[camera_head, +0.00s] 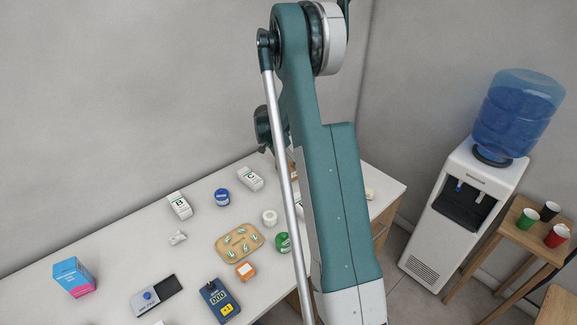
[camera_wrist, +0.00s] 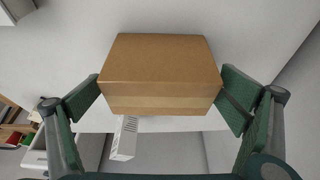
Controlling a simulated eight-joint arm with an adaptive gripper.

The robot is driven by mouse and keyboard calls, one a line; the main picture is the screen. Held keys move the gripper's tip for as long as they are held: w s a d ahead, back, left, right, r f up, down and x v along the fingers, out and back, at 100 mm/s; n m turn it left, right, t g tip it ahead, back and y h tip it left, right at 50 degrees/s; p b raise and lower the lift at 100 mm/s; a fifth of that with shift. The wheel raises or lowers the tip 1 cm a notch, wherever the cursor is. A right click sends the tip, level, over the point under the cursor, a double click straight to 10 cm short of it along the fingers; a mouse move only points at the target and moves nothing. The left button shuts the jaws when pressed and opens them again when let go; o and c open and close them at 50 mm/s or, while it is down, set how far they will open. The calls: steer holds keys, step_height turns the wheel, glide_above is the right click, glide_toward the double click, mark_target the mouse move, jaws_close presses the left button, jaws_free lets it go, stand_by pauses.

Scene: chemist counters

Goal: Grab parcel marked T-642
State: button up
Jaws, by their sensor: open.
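A brown cardboard parcel (camera_wrist: 160,70) fills the middle of the wrist view, with a lighter tape band along its near face. No marking is readable on it, so I cannot tell if it is T-642. My gripper (camera_wrist: 160,98) is open, with one green-padded finger on each side of the parcel's near end. In the head view my arm hides the gripper and most of that counter end.
A small white box (camera_wrist: 125,138) stands just below the parcel in the wrist view. In the head view the white counter (camera_head: 130,240) holds cartons, a wooden tray (camera_head: 222,250), a blue jar (camera_head: 222,197) and a scale (camera_head: 157,295). A water cooler (camera_head: 440,240) stands right.

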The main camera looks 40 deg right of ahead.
steer(key=c, duration=1.1)
steer(key=shift+r, duration=5)
